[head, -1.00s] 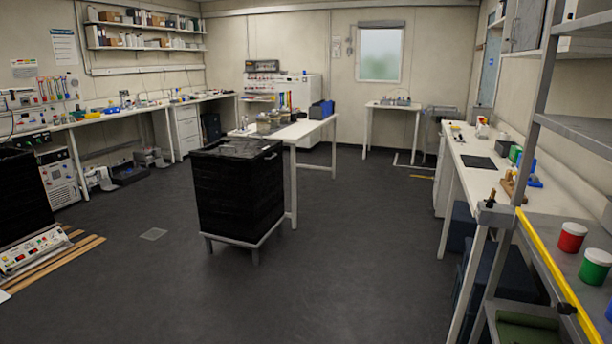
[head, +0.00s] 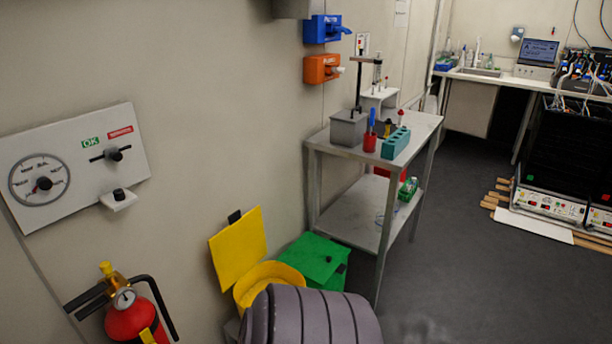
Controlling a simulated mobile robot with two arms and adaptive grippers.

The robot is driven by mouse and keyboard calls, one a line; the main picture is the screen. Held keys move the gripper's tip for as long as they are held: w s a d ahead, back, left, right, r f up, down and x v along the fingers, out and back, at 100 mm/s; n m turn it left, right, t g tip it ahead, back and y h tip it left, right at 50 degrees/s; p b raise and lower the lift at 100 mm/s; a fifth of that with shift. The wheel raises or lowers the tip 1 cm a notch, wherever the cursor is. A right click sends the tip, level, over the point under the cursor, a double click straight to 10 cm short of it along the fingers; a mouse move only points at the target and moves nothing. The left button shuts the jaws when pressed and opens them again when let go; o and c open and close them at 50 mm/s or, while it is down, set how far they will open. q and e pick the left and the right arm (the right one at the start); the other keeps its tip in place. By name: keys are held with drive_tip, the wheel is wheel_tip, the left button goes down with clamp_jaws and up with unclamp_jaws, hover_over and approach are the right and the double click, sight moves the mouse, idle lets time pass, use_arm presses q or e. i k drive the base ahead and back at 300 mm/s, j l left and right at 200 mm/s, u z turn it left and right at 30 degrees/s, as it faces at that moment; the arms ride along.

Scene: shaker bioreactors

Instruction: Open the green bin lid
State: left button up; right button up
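The green bin (head: 345,284) stands on the floor in the lower middle, between the yellow bin and the metal shelf table. Its green lid (head: 308,256) lies over the top and looks shut, with a small dark knob on it. A grey ribbed rounded shape at the bottom edge hides the bin's lower front; I cannot tell whether it is part of me. Neither of my grippers is in view.
A yellow bin (head: 266,277) with its lid (head: 238,247) raised stands left of the green bin. A fire extinguisher (head: 131,318) hangs lower left. A metal shelf table (head: 345,206) stands close behind on the right.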

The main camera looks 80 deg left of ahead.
sight(316, 258)
drive_tip(key=u, duration=2.7)
